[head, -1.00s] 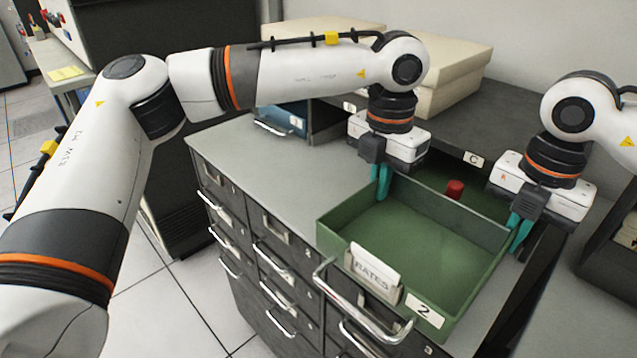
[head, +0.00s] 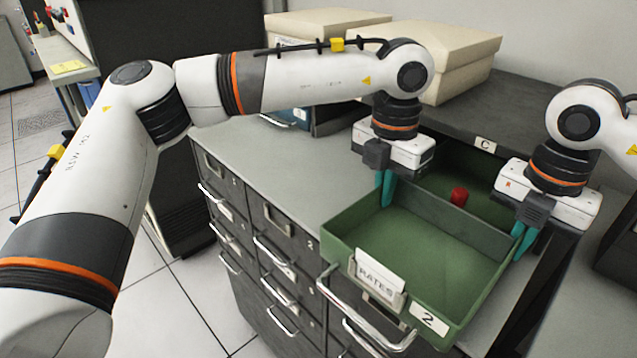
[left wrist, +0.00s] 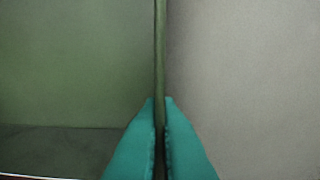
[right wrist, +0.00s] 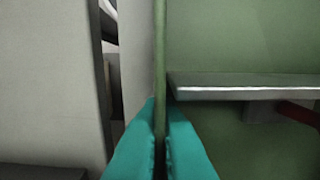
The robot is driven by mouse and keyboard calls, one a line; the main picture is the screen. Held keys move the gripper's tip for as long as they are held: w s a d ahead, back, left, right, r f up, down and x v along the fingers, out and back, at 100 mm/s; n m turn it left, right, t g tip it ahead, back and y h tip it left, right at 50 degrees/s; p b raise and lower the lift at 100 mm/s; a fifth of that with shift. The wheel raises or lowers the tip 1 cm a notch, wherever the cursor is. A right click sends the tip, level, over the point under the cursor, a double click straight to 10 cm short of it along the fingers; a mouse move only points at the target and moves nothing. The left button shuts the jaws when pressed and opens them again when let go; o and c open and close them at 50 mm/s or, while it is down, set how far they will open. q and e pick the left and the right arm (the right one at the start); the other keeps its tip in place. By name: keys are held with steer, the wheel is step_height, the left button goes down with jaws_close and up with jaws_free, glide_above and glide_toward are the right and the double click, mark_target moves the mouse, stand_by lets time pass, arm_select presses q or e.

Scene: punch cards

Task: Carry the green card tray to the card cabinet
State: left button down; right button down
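The green card tray (head: 420,250) has a "RATES" card and a "2" label on its front. It lies level at the front right of the grey card cabinet (head: 262,152), before the opening marked C. I cannot tell whether it rests on the cabinet or hangs above. My left gripper (head: 385,190) is shut on its left wall, and in the left wrist view (left wrist: 158,115) that wall runs between the fingertips. My right gripper (head: 520,242) is shut on its right wall, likewise in the right wrist view (right wrist: 160,115). A red cylinder (head: 459,196) stands in a green area behind.
A dark shelf (head: 520,110) with a C label spans the back right. Cream boxes (head: 450,65) stand on top. A blue drawer (head: 300,116) sits further left. Drawer handles (head: 360,320) project from the cabinet front, under the tray. The cabinet top left of the tray is bare.

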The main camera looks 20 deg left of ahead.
arm_select(q)
steer(key=shift+a+f+b, duration=0.1)
steer(key=shift+f+b, duration=0.4)
steer(key=shift+f, duration=0.1)
arm_select(e)
steer(key=shift+f, duration=0.65)
arm_select(q)
steer(key=c, duration=1.6)
jaws_free()
steer(key=shift+r, duration=0.1)
steer(key=shift+c, duration=0.2)
arm_select(e)
steer(key=c, duration=1.6)
jaws_free()
steer(key=shift+r, duration=0.15)
steer(key=shift+c, duration=0.2)
steer(key=shift+s, duration=0.1)
arm_select(q)
step_height(320, 180, up, 12)
steer(key=shift+f, duration=0.1)
arm_select(e)
steer(key=shift+r, duration=0.1)
step_height(320, 180, up, 12)
steer(key=shift+f, duration=0.1)
